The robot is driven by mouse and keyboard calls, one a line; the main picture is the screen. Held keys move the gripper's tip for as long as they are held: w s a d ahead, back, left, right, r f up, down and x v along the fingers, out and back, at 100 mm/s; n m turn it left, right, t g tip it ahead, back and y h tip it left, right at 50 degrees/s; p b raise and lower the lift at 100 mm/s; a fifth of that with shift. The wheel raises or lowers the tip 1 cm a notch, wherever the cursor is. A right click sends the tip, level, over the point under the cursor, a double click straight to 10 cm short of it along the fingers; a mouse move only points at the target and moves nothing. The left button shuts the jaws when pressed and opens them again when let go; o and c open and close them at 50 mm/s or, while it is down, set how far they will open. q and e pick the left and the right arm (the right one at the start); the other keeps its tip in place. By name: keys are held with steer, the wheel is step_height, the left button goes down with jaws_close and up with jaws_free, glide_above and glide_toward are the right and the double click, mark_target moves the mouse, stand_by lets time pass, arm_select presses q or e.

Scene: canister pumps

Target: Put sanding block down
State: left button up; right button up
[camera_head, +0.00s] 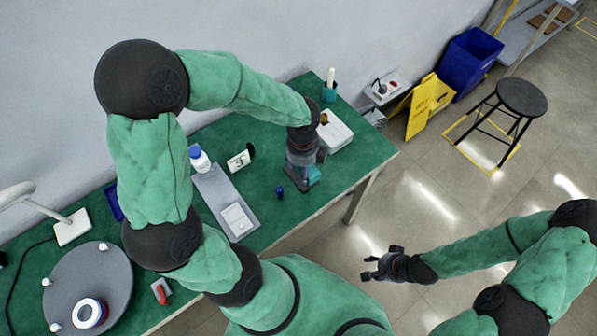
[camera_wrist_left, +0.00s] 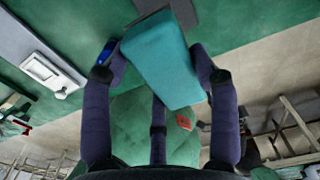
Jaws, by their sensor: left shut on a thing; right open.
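The sanding block is a teal block (camera_wrist_left: 162,62) that fills the upper middle of the left wrist view. My left gripper (camera_wrist_left: 158,72) is shut on it, with dark fingers on both sides. In the head view my left gripper (camera_head: 302,172) points down over the right part of the green table (camera_head: 345,185), and a bit of the teal block (camera_head: 314,174) shows by its fingers. I cannot tell whether the block touches the table top. My right gripper (camera_head: 376,267) is open and empty, over the floor in front of the table.
A small blue cylinder (camera_head: 279,192) stands just left of the block. A grey tray (camera_head: 214,186), a white-labelled item (camera_head: 239,161) and a white box (camera_head: 336,131) are around it. Bare green table lies between block and front edge.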

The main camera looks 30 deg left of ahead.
mark_target(298, 170)
arm_select(q)
steer(key=f, duration=0.1)
steer(key=w+a+f, duration=0.1)
steer(key=w+a+f+b, duration=0.1)
steer(key=shift+a+f, duration=0.15)
steer(key=shift+f, duration=0.2)
steer(key=f+b, duration=0.1)
steer(key=f, duration=0.1)
steer(key=f+b, duration=0.1)
steer(key=shift+w+a+f, duration=0.15)
steer(key=shift+a+f, duration=0.05)
steer(key=shift+f, duration=0.2)
steer(key=shift+r, duration=0.15)
steer(key=o, duration=1.2)
